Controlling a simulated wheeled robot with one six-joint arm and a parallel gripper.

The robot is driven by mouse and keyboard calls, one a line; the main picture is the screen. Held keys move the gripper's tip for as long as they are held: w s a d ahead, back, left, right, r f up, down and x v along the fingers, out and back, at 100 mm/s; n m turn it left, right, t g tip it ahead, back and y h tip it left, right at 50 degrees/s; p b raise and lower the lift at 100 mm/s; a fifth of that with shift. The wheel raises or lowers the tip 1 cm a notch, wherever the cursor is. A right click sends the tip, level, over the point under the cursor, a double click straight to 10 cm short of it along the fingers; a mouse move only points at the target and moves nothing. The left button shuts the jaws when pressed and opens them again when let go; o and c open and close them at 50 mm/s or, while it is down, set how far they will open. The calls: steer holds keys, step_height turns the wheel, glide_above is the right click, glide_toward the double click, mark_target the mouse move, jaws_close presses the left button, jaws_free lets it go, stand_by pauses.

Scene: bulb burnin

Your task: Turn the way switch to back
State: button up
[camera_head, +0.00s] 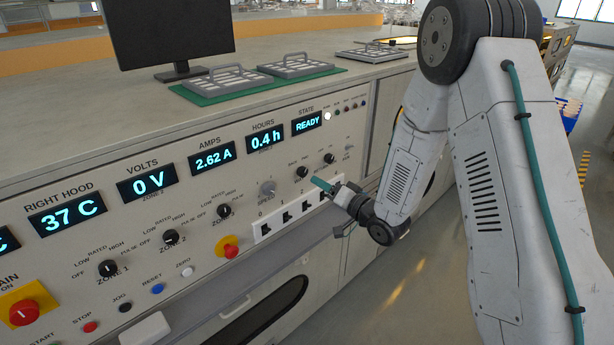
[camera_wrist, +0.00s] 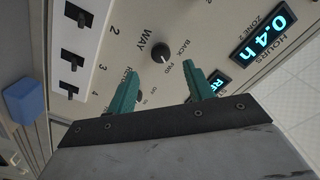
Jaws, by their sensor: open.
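In the head view the knob (camera_head: 302,172) sits right of the grey speed dial. Its pointer direction is too small to tell for sure. My gripper (camera_wrist: 161,71) is open, with its two teal fingers pointing at the panel on either side of the knob's line, and empty. In the head view my gripper (camera_head: 322,184) is just below and right of the knob. I cannot tell any contact.
Another black knob (camera_head: 328,158) is up and right of the way switch, close to my fingers. A white strip of numbered switches (camera_head: 288,216) lies below. The lit displays, including the hours display (camera_head: 265,140), run above. A red and yellow button (camera_head: 227,247) is lower left.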

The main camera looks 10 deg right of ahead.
mark_target(304, 174)
steer(key=x, duration=0.7)
steer(key=shift+w+a, duration=0.15)
steer(key=shift+w, duration=0.2)
steer(key=shift+c, duration=0.3)
steer(key=c, duration=0.9)
